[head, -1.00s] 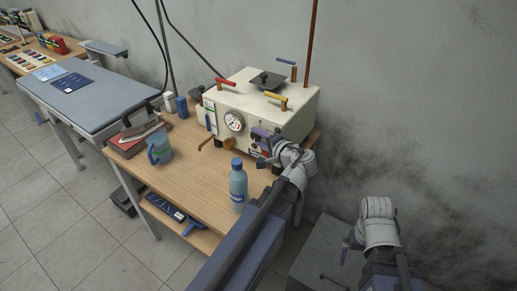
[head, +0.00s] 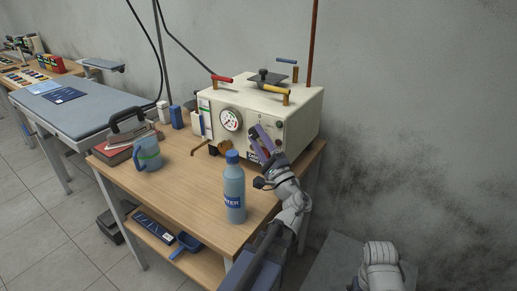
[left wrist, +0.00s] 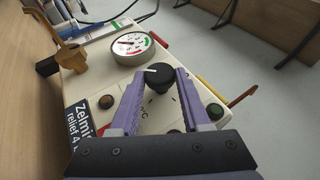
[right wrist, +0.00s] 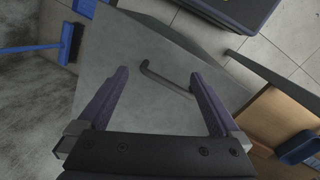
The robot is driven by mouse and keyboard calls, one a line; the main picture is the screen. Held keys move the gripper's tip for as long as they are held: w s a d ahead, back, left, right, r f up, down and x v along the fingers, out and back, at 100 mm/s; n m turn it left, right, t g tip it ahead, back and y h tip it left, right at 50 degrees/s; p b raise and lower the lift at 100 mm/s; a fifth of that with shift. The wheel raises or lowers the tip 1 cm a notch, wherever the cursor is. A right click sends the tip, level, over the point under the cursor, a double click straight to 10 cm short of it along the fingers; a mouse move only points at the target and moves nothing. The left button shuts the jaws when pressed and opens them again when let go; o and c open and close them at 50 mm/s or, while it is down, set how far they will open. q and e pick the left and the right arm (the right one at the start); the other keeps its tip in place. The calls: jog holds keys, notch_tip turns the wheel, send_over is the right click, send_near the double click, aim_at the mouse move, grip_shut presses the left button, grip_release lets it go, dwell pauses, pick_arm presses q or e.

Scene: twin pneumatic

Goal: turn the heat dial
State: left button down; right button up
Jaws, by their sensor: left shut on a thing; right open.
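The cream boiler (head: 262,110) stands on the wooden bench, its front panel carrying a round gauge (head: 230,120). The heat dial (left wrist: 158,82) is a black knob with a white pointer line, on the panel beside the gauge in the left wrist view. Its pointer aims toward the upper left there. My left gripper (left wrist: 161,74) has its purple fingers shut on the dial, one on each side. In the head view, the left gripper (head: 262,143) is at the panel and hides the dial. My right gripper (right wrist: 158,75) is open and empty above a grey surface with a dark handle.
A blue water bottle (head: 234,188) stands on the bench (head: 185,192) close to my left arm. A brass tap (head: 222,146) sticks out below the gauge. Yellow and red levers top the boiler.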

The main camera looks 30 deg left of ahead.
pick_arm(q)
jog(key=shift+a+f+m+t+y+b, duration=0.15)
jog(key=shift+m+t+y+b, duration=0.25)
jog(key=shift+b, duration=0.2)
pick_arm(e)
jog(key=shift+f, duration=0.85)
pick_arm(q)
jog(key=shift+c, duration=2)
grip_release()
pick_arm(e)
notch_tip(320, 180, down, 4)
jog(key=b, duration=0.3)
jog(key=shift+r+b, duration=0.1)
jog(key=shift+b, duration=0.25)
pick_arm(q)
jog(key=v, duration=0.8)
pick_arm(e)
jog(key=shift+f, duration=0.2)
